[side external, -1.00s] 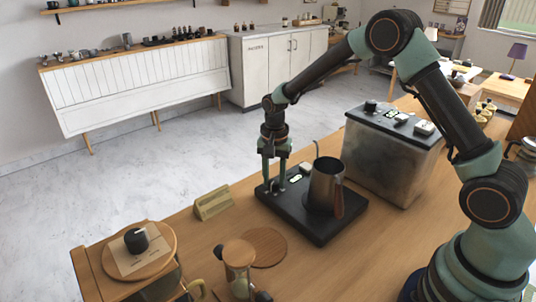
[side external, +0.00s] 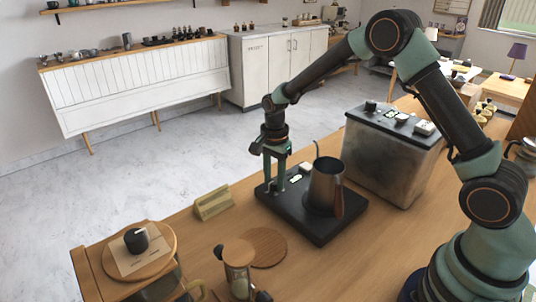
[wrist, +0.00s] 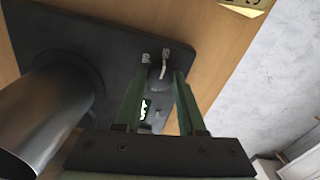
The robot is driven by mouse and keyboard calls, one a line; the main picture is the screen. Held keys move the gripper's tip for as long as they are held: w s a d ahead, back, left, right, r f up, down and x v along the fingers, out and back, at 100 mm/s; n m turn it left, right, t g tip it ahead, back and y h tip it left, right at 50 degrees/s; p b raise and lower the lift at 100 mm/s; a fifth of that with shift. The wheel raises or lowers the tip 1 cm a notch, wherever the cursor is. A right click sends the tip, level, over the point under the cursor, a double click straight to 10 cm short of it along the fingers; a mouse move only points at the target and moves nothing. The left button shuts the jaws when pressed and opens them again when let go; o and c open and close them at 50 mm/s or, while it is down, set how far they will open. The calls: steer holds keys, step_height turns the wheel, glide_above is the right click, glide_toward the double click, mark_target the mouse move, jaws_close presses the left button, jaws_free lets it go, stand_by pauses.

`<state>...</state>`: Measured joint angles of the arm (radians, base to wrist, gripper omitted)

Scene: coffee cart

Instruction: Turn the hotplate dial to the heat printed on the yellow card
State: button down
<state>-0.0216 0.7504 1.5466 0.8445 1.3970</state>
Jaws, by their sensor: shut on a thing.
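The black hotplate (side external: 318,236) lies on the wooden counter, with a metal pitcher (side external: 325,187) standing on it. Its dial (wrist: 160,78) is a dark round knob with a pale pointer line, near the plate's edge in the wrist view. My gripper (side external: 275,188) points down at that end of the hotplate, and its green fingers (wrist: 164,78) are shut on the dial, one on each side. Small pale marks beside the dial are too blurred to read. The yellow card (side external: 214,203) stands left of the hotplate; in the wrist view only its edge (wrist: 246,4) shows, its print unreadable.
The pitcher (wrist: 50,105) stands close to my gripper in the wrist view. A steel-sided machine (side external: 393,160) is behind the hotplate.

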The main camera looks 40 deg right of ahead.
mark_target(274, 181)
steer(key=shift+r, duration=0.15)
steer(key=c, duration=0.5)
jaws_free()
step_height(274, 181, up, 12)
steer(key=s+r+n+t, duration=0.3)
steer(key=s+r+n, duration=0.4)
steer(key=s+r, duration=0.1)
steer(key=s+d+n+t, duration=0.1)
steer(key=s+n+t, duration=0.1)
steer(key=s+n, duration=0.6)
steer(key=s, duration=0.3)
steer(key=shift+r+n+t, duration=0.3)
steer(key=shift+r+n, duration=0.05)
steer(key=shift+n, duration=0.05)
